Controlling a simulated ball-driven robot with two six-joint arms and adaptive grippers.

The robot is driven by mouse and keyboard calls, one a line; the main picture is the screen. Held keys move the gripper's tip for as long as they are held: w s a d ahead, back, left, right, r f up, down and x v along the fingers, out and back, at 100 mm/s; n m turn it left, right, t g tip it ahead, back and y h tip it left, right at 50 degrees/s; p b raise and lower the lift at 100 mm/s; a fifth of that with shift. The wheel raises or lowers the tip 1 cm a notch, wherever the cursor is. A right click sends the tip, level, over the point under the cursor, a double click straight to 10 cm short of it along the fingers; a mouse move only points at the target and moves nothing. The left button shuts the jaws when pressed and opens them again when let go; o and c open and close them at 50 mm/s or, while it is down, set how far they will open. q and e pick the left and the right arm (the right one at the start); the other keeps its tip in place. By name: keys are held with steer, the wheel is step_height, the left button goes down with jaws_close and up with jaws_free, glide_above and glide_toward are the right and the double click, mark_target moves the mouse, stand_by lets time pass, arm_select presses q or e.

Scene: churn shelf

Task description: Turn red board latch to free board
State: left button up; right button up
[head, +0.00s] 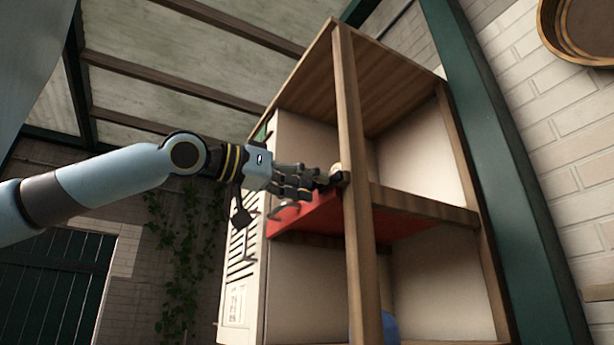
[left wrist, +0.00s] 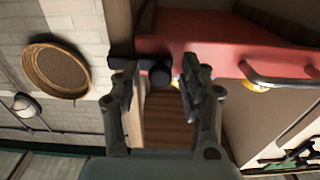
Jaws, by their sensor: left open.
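The red board (head: 310,222) lies as a shelf inside the wooden cabinet, seen from below. It also shows in the left wrist view (left wrist: 215,42). A dark latch (head: 338,177) sits at the cabinet's front post, level with the board. In the left wrist view the latch (left wrist: 160,73) shows as a dark bar with a round knob, beside the board's edge. My left gripper (head: 314,183) reaches in from the left and is open. In the wrist view its fingertips (left wrist: 158,82) stand on either side of the knob; contact cannot be told. My right gripper is not in view.
The cabinet's front post (head: 357,250) stands right beside the gripper. A curved metal handle (left wrist: 275,82) is on the board, near the gripper. A blue object (head: 388,328) shows low in the cabinet. A round basket (head: 580,40) hangs on the brick wall.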

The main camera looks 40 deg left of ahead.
arm_select(q)
steer(key=shift+c, duration=0.3)
jaws_close()
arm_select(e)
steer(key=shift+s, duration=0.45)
